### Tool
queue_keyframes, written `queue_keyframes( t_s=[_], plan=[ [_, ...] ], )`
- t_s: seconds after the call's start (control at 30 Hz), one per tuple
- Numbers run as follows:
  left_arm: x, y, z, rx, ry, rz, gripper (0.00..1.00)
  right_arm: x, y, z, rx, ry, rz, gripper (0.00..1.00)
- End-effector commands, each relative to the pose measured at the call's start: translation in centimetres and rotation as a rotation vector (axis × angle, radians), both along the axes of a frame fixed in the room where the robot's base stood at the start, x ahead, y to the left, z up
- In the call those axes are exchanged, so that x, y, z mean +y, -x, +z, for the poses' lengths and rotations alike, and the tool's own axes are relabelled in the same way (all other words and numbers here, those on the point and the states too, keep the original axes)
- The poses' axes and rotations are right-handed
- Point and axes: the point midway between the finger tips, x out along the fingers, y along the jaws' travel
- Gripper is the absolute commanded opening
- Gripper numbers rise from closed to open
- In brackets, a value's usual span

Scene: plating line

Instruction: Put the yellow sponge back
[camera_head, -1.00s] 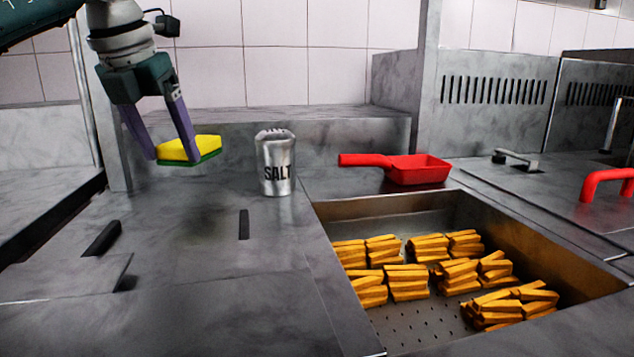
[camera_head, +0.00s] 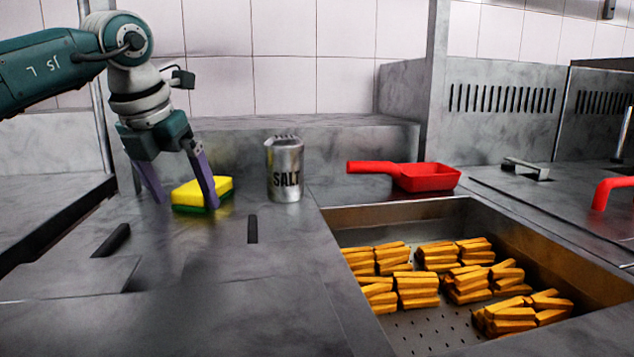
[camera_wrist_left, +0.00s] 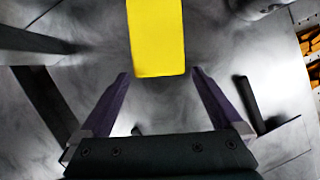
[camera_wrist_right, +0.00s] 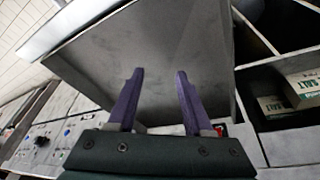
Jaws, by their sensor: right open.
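The yellow sponge (camera_head: 207,189) with a green underside lies flat on the grey counter (camera_head: 190,265), left of the salt can. Its yellow face (camera_wrist_left: 157,40) shows in the left wrist view. My left gripper (camera_head: 187,205) is low at the sponge, one finger in front of part of it. In the left wrist view its fingers (camera_wrist_left: 159,73) are spread, with the tips by the sponge's near corners and narrow gaps at both sides. My right gripper (camera_wrist_right: 157,75) is open and empty, facing a grey metal panel in the right wrist view.
The salt can (camera_head: 285,170) stands close right of the sponge. A red scoop (camera_head: 425,178) lies behind the sunken fry basin (camera_head: 410,335), which holds several bundles of fries (camera_head: 415,289).

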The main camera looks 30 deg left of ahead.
Motion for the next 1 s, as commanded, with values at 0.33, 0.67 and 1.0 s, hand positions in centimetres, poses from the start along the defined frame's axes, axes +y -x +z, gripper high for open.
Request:
queue_keyframes(
  t_s=[0.33, 0.67, 1.0],
  plan=[
    [-0.1, 0.5, 1.7, -0.004, -0.002, 0.0, 1.0, 0.0, 0.0, 0.4, -0.001, 0.001, 0.001, 0.51],
    [-1.0, 3.1, 8.5, -0.005, -0.002, -0.001, 1.0, 0.0, -0.1, 1.5, -0.001, 0.001, 0.001, 0.51],
    [-1.4, 4.3, 11.2, -0.001, 0.0, 0.0, 1.0, 0.0, -0.1, 1.8, -0.002, -0.002, -0.002, 0.51]
  ],
)
